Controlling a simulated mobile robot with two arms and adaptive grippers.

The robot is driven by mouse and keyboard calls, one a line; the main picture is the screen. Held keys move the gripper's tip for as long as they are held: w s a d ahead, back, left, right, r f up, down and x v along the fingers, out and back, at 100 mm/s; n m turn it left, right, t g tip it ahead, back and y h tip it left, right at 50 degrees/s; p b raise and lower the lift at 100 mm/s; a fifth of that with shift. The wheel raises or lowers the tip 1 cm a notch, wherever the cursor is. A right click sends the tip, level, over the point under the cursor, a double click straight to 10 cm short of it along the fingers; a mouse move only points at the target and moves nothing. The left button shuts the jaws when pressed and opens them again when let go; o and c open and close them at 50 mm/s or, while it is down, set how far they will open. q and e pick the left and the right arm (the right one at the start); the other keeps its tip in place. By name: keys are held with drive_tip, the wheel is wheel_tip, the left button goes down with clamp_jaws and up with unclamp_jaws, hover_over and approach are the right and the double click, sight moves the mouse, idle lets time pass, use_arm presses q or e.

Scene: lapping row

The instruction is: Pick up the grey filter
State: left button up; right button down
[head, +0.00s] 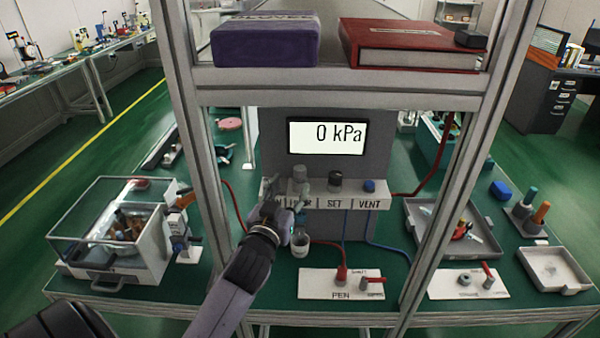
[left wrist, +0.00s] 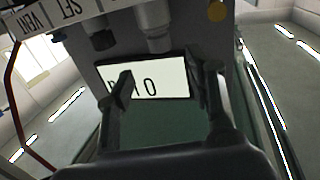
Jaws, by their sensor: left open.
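The grey filter (head: 300,174) is a small light grey cylinder on the labelled ledge (head: 390,203) under the pressure display. It also shows in the left wrist view (left wrist: 154,24), upside down at the top middle. My left gripper (head: 287,192) is in front of the ledge, close to the filter, and partly covers the labels below it. In the left wrist view its two fingers (left wrist: 166,90) are apart with nothing held between them, and the filter lies beyond their tips. Whether a finger touches the filter cannot be told. My right gripper is not in view.
Beside the filter stand a dark SET knob (head: 335,179) and a blue VENT knob (head: 369,186). A small glass jar (head: 300,244) stands below the ledge. Red and blue hoses hang nearby.

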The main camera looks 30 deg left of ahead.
sight(298, 173)
use_arm(q)
drive_tip(key=x, duration=0.2)
drive_tip(key=shift+w, duration=0.3)
drive_tip(key=x, duration=0.1)
drive_tip(key=p+x, duration=0.1)
drive_tip(key=x, duration=0.1)
drive_tip(key=p+x, duration=0.1)
drive_tip(key=shift+w+a+f, duration=0.25)
drive_tip(key=shift+w+f, duration=0.05)
drive_tip(key=shift+w, duration=0.05)
drive_tip(key=shift+w+a+f, duration=0.1)
drive_tip(key=shift+w, duration=0.15)
drive_tip(key=shift+s, duration=0.1)
drive_tip(key=shift+c, duration=0.4)
drive_tip(key=c, duration=0.8)
clamp_jaws()
